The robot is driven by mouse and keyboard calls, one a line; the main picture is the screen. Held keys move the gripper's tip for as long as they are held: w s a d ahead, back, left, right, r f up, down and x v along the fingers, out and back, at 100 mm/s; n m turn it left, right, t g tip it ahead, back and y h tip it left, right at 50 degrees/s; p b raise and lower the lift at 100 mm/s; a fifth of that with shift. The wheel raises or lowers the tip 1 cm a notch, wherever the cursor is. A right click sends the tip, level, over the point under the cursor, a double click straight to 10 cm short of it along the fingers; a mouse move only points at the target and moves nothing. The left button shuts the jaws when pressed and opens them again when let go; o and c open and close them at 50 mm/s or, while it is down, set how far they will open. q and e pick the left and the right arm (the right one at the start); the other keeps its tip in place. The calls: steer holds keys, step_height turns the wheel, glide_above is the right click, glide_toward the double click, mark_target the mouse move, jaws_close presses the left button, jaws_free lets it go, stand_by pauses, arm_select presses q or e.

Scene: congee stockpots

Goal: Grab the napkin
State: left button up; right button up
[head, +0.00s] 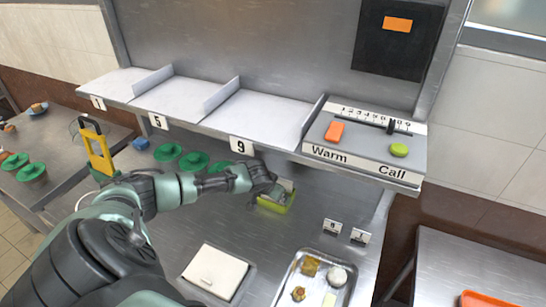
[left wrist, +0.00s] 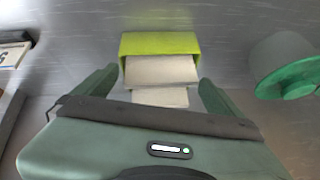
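The napkin (left wrist: 162,69) is a pale, folded sheet sticking out of a yellow-green napkin holder (left wrist: 160,42). In the head view the holder (head: 277,205) stands on the metal counter below the shelf. My left gripper (left wrist: 157,85) is open, its two green fingers on either side of the pale napkin with visible space between. In the head view my left gripper (head: 274,186) reaches over the holder and partly hides the napkin. My right gripper is not in view.
Green-lidded pots (head: 194,161) stand left of the holder; one pot (left wrist: 284,66) is close on the right in the wrist view. A food tray (head: 276,302), a white box (head: 215,271) and number cards (head: 333,227) occupy the front. A shelf (head: 262,115) overhangs the counter.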

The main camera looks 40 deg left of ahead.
arm_select(q)
steer(key=c, duration=1.4)
